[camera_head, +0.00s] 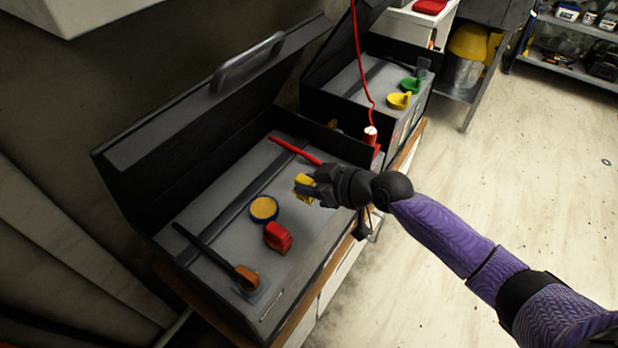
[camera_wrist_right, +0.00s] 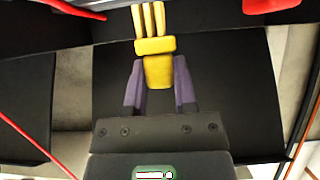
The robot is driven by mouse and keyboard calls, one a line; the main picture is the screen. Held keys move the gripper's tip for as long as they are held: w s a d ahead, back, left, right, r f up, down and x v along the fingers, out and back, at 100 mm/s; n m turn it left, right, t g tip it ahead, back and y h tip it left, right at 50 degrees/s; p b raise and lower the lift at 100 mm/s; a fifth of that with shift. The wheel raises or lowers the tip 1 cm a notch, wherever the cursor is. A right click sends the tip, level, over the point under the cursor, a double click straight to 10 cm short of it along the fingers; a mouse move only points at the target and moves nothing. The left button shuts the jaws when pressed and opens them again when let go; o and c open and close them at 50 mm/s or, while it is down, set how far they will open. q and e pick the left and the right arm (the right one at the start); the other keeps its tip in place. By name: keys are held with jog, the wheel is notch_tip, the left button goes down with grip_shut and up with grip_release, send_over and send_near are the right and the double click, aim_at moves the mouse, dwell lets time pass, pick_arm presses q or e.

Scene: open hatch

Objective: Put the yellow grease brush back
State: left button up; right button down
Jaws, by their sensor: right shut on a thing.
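The yellow grease brush (camera_head: 303,186) is held in my right gripper (camera_head: 313,191), over the grey interior of the near open black box (camera_head: 215,210). In the right wrist view, the fingers of my right gripper (camera_wrist_right: 159,75) are shut on both sides of the brush's yellow block (camera_wrist_right: 156,47), and several yellow prongs point away from me. I cannot tell from the head view how high the brush is above the box floor. My left gripper is not in view.
In the near box are a round yellow tin (camera_head: 263,208), a red block-shaped item (camera_head: 278,236), a dark-handled brush (camera_head: 215,255) and a red rod (camera_head: 295,150). The raised lid (camera_head: 195,120) stands behind. A red cord (camera_head: 362,65) hangs near a second open box (camera_head: 345,80).

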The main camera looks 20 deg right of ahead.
aim_at(313, 201)
jog(key=shift+f+b, duration=1.7)
jog(key=shift+f, duration=0.7)
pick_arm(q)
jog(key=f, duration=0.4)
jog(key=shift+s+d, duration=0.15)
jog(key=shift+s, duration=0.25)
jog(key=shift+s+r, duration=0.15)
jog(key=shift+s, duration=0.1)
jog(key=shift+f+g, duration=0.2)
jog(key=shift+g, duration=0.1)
pick_arm(e)
jog(key=shift+f, duration=0.25)
